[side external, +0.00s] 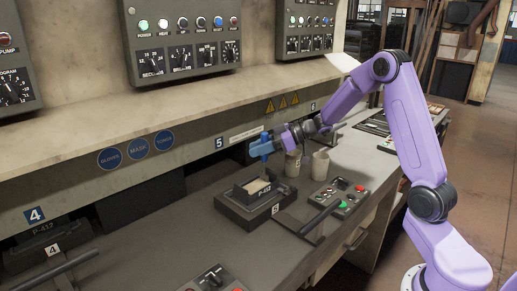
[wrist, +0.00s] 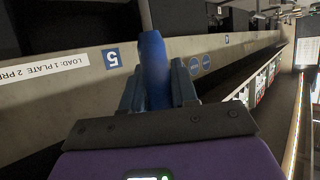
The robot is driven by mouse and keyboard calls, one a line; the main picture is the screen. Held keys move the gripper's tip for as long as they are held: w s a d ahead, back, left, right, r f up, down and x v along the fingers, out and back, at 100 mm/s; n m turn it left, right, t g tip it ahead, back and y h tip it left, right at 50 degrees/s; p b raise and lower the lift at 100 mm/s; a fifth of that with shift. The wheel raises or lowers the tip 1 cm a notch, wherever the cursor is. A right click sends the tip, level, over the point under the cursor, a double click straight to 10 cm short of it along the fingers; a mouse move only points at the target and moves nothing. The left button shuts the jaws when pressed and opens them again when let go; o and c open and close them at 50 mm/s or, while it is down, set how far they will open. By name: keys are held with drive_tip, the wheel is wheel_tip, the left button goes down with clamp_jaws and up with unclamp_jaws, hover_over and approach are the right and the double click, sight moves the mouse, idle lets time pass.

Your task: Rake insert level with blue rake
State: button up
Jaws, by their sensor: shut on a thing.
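The blue rake (side external: 262,148) is held in my gripper (side external: 277,139), above the black mould at station 5. In the wrist view the blue rake (wrist: 153,65) stands between the two fingers of my gripper (wrist: 157,88), which are shut on it. The insert (side external: 255,187) shows as pale, tan material inside the black mould (side external: 258,205). The rake is apart from the insert, above it. The wrist view does not show the insert, and the evenness of its surface is too small to tell.
Two pale cups (side external: 320,163) stand behind and right of the mould. A control box (side external: 340,197) with buttons and a lever (side external: 318,218) are to its right. A shelf edge (side external: 215,141) overhangs behind.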

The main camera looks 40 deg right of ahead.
drive_tip(key=a, duration=0.6)
drive_tip(key=shift+a, duration=0.4)
idle(0.3)
drive_tip(key=shift+d, duration=0.1)
drive_tip(key=d, duration=0.6)
drive_tip(key=shift+d, duration=0.3)
idle(0.6)
drive_tip(key=shift+r, duration=0.1)
drive_tip(key=shift+r, duration=2.8)
